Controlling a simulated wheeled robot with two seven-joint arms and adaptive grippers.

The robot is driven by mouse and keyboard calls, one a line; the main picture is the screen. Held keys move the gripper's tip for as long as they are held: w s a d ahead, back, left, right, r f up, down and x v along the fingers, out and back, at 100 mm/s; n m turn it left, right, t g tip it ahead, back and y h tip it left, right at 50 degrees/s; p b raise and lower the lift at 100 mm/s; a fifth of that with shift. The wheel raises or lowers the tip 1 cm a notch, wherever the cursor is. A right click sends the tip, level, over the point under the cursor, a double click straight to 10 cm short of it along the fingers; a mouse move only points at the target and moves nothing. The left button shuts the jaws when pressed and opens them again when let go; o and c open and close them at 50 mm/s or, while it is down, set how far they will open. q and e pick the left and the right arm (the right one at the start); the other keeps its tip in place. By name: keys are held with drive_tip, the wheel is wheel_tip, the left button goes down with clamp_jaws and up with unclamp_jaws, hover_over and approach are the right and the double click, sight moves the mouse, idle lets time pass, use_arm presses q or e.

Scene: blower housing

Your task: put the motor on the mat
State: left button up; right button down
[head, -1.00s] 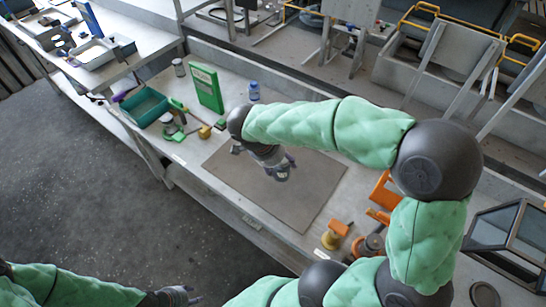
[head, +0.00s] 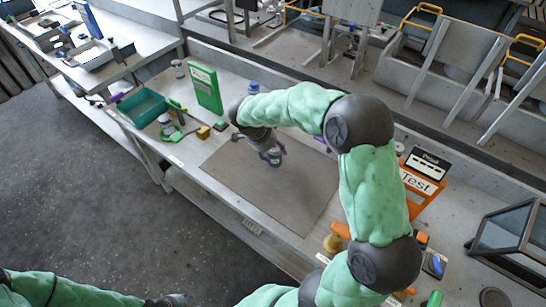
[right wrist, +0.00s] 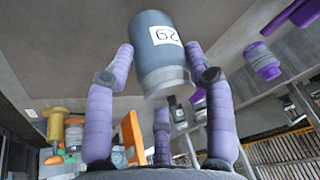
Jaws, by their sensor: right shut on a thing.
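The motor (right wrist: 162,50) is a dark grey cylinder with a white number label in the right wrist view. My right gripper (right wrist: 165,80) is shut on it, with purple padded fingers around its sides. In the head view my right gripper (head: 272,156) is over the far part of the mat (head: 265,195), a flat grey-brown sheet on the bench. The motor is mostly hidden by the gripper there, and I cannot tell whether it touches the mat. My left gripper (head: 178,299) is low at the bottom edge, away from the bench; its fingers are too small to read.
A green binder (head: 205,88), a teal bin (head: 142,106) and small tools stand left of the mat. A blue-capped bottle (head: 253,87) is behind my right wrist. The mat's near part is clear.

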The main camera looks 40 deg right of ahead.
drive_tip(key=shift+f+b, duration=0.4)
drive_tip(key=shift+f, duration=0.9)
drive_tip(key=shift+f, duration=0.1)
drive_tip(key=shift+c, duration=2.1)
unclamp_jaws()
drive_tip(key=shift+s, duration=0.1)
drive_tip(key=p+v, duration=0.3)
drive_tip(key=v, duration=0.9)
drive_tip(key=shift+p, duration=0.35)
